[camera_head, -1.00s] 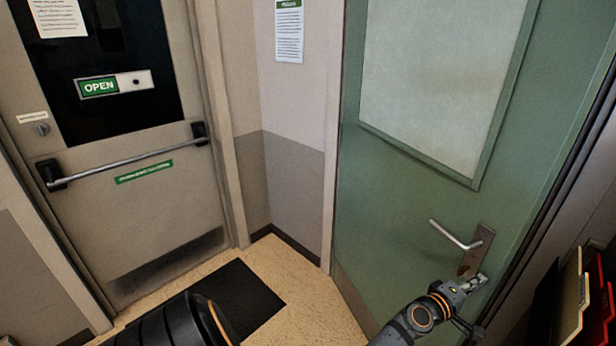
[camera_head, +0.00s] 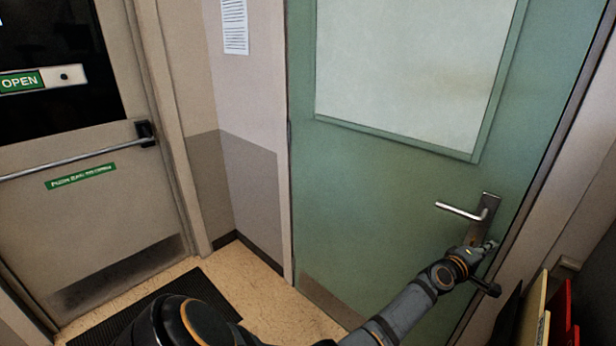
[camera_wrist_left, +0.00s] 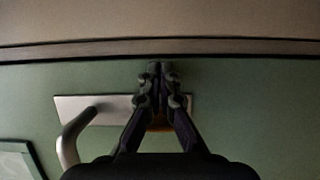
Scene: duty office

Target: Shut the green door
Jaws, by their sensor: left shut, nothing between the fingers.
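The green door (camera_head: 380,190) with a pale window panel fills the right half of the head view. A thin dark line separates its right edge from the beige frame (camera_head: 545,225); I cannot tell whether it is latched. Its silver lever handle (camera_head: 460,211) is on a plate near that edge. My left gripper (camera_head: 490,246) is shut and empty at the lower end of the plate, below the lever. In the left wrist view its fingertips (camera_wrist_left: 161,70) overlap the plate (camera_wrist_left: 105,104), close to the door's edge; contact is unclear. My right gripper is not in view.
A grey door (camera_head: 95,210) with a push bar and an OPEN sign stands at the left. A dark mat (camera_head: 200,290) lies on the speckled floor. Red and cream upright items (camera_head: 560,315) stand at the lower right, near my left arm.

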